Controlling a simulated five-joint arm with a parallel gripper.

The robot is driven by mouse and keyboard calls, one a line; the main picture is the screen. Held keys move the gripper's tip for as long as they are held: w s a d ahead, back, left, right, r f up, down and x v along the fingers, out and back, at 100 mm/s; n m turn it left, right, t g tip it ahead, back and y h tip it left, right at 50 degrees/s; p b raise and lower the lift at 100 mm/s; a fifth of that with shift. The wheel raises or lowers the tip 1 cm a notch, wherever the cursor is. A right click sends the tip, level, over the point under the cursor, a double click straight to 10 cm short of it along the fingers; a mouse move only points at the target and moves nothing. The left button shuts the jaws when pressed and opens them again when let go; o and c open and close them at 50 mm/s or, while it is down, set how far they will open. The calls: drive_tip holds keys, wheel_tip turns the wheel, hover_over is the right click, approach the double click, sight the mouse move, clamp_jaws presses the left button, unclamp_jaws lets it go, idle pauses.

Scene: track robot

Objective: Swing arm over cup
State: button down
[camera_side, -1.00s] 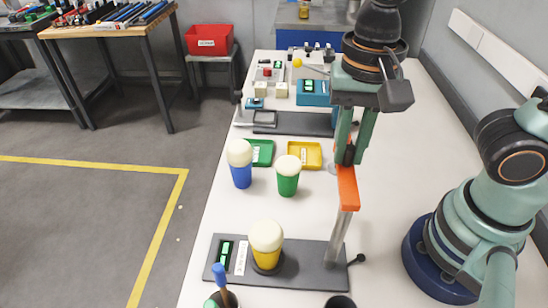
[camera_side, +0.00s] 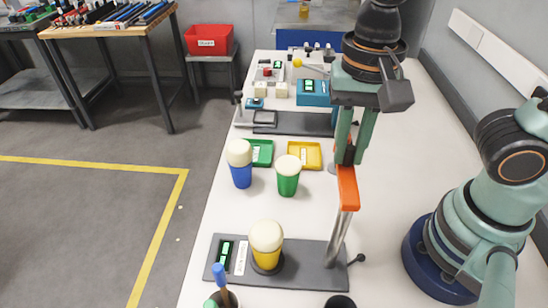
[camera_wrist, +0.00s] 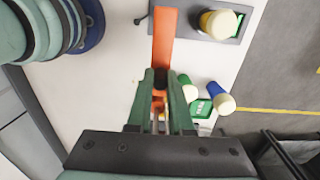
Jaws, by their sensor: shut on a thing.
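The orange swing arm (camera_side: 347,188) sits on top of a metal post (camera_side: 338,240) at the right end of a dark base plate (camera_side: 300,255). It points away from the plate, toward the back of the table. A yellow cup (camera_side: 266,243) with a pale, foam-like top stands on the plate, left of the post; the orange arm is not over it. My gripper (camera_side: 346,154) points down and is shut on the far end of the orange arm. The wrist view shows my gripper (camera_wrist: 160,88) at the orange arm (camera_wrist: 163,40) and the yellow cup (camera_wrist: 217,23) at upper right.
A blue cup (camera_side: 241,174) and a green cup (camera_side: 287,183) stand left of my gripper, by a green tray (camera_side: 262,152) and a yellow tray (camera_side: 305,154). A small pot with a blue-handled tool (camera_side: 219,275) is at the front.

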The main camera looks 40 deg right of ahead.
drive_tip(key=shift+w, duration=0.1)
idle(0.3)
drive_tip(key=a+n, duration=0.8)
drive_tip(key=n, duration=1)
drive_tip(key=shift+a, duration=0.3)
drive_tip(key=shift+r, duration=0.1)
idle(0.4)
drive_tip(key=c, duration=0.8)
unclamp_jaws()
wheel_tip(320, 180, up, 12)
